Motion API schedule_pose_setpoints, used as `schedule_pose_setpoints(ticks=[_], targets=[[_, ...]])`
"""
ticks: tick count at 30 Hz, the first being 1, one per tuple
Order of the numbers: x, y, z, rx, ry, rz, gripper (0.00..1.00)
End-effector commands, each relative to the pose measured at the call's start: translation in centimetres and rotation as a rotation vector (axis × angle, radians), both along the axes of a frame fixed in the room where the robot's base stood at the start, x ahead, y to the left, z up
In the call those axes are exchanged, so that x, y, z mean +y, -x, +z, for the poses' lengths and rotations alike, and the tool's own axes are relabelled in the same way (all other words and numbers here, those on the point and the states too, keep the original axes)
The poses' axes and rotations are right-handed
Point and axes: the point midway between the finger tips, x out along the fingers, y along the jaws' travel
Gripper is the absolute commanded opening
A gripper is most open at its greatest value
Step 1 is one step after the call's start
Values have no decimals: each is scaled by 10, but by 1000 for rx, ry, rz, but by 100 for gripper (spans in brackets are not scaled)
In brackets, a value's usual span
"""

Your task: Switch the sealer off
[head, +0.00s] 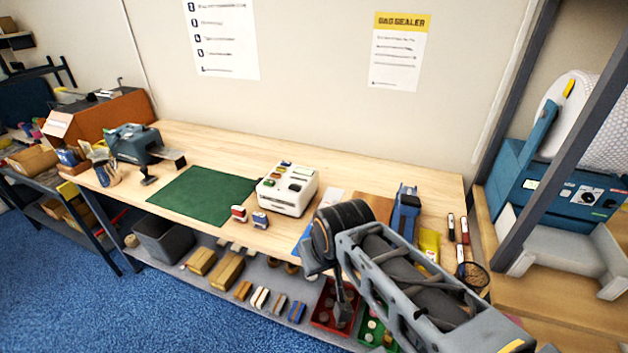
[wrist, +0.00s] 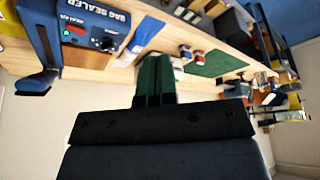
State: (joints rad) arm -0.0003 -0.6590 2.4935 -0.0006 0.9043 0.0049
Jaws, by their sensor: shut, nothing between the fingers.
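The bag sealer (head: 405,212) is a blue machine on the right part of the workbench, partly behind my arm in the head view. In the wrist view the sealer (wrist: 88,30) is at the upper left, tilted, with its lettered front panel in sight. The panel carries a small red part (wrist: 75,28), a bright green spot and a dark round knob (wrist: 108,45); the switch's position is too small to tell. My gripper (wrist: 155,62) is shut and empty, apart from the sealer and to the right of its panel in the wrist view.
A white box with coloured buttons (head: 288,188), a red and a blue stamp (head: 260,219) and a green mat (head: 203,195) are left of the sealer. Markers (head: 465,230) and a yellow packet (head: 429,243) lie right of it. A dark post (head: 570,140) stands farther right.

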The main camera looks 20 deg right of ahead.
Motion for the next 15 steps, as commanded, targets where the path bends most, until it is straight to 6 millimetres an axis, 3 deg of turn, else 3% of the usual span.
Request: schedule_pose_setpoints(ticks=[4, 8, 15], targets=[[-7, 0, -6, 11, 0, -28, 0], [-29, -7, -28, 79, -5, -118, 0], [-102, -49, -48, 193, -67, -366, 0]])
